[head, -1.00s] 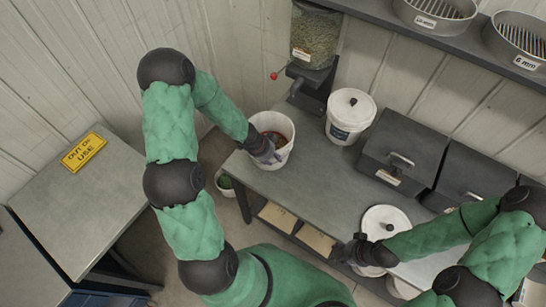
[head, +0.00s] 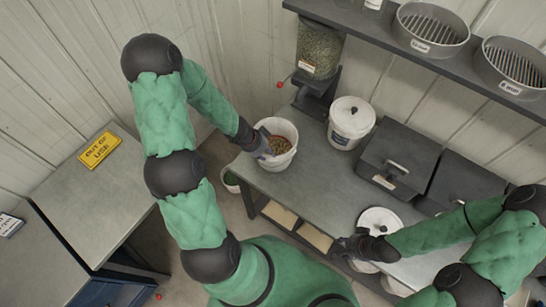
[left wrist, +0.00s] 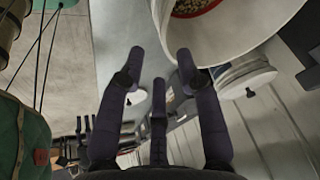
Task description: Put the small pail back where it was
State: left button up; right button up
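The small pail (head: 281,150) is white and open-topped, with tan seed inside. In the left wrist view the pail (left wrist: 235,45) fills the upper right. There the left gripper's fingers (left wrist: 160,62) are spread with nothing between them; one fingertip is close to the pail's wall, and I cannot tell if it touches. My right gripper (head: 350,246) is beside a white lidded bucket (head: 380,218); its fingers are too small to read.
A seed hopper (head: 318,52) stands behind the pail, and a lidded bucket (head: 351,118) to its right. Dark boxes (head: 398,160) line the bench. A container with green contents (head: 231,181) is below the bench end. An "out of use" sign (head: 100,150) lies on the left table.

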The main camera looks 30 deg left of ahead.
pick_arm(q)
jog(key=s+d+f+n+g, duration=0.1)
jog(key=s+d+f+n, duration=0.2)
jog(key=d, duration=0.3)
jog(key=s+d+f+n+g, duration=0.1)
jog(key=s+d+f+n, duration=0.2)
jog(key=s+d+n, duration=0.2)
jog(key=s+d+f+n+g+h, duration=0.1)
jog(key=s+d+f+n, duration=0.2)
jog(key=d, duration=0.6)
jog(key=s+n, duration=0.1)
jog(key=s, duration=0.1)
jog(key=shift+s+f, duration=0.35)
